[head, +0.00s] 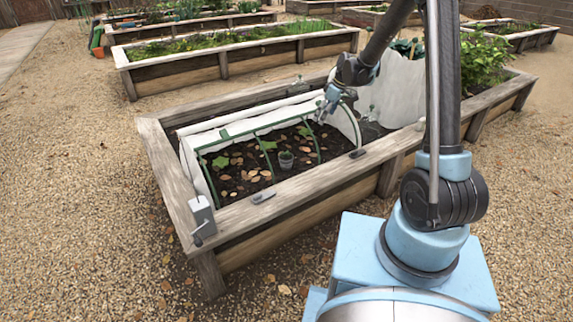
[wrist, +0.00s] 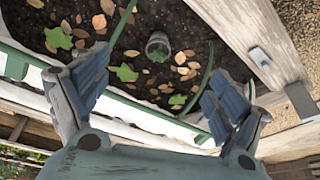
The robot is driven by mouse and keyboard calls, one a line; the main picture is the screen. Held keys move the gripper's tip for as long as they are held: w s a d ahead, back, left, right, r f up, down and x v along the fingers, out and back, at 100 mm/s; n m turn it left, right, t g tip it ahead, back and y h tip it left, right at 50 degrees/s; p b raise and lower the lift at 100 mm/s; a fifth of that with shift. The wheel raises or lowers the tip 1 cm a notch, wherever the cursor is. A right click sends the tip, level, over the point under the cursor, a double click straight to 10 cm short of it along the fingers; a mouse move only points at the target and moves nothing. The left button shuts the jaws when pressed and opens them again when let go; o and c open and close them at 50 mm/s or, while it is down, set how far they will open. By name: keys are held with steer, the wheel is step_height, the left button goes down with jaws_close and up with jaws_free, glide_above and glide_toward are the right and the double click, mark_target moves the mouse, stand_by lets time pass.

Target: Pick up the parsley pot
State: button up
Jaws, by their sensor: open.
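The parsley pot (head: 286,160) is a small grey pot with a green plant, standing on dark soil inside the near raised bed. It also shows in the wrist view (wrist: 158,46), seen from above beyond my fingertips. My gripper (head: 325,103) is above the far side of the bed, up and to the right of the pot in the head view. In the wrist view my gripper (wrist: 155,95) is open, its two blue-padded fingers wide apart with nothing between them. The pot lies ahead of the gap, apart from both fingers.
Green hoops (head: 265,160) arch over the soil near the pot, with white cover cloth (head: 190,160) bunched behind. The bed's wooden rim (head: 300,178) runs in front, with a grey clip (head: 263,197) on it. Leaves lie around the pot. A leafy bush (head: 483,62) grows at right.

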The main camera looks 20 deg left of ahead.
steer(key=w+a+f+n, duration=0.2)
steer(key=a+f+n, duration=0.1)
steer(key=a+f, duration=0.9)
glide_toward(287, 157)
steer(key=shift+g+y, duration=0.3)
steer(key=shift+g, duration=0.1)
steer(key=x, duration=0.2)
steer(key=d+x, duration=0.1)
steer(key=x, duration=0.2)
steer(key=shift+w+f, duration=0.2)
steer(key=shift+w+a+x, duration=0.1)
steer(key=shift+a+x, duration=0.05)
steer(key=shift+x, duration=1.2)
steer(key=shift+w+a+x, duration=0.15)
steer(key=shift+x, duration=1.15)
steer(key=shift+r, duration=0.1)
steer(key=c, duration=1.4)
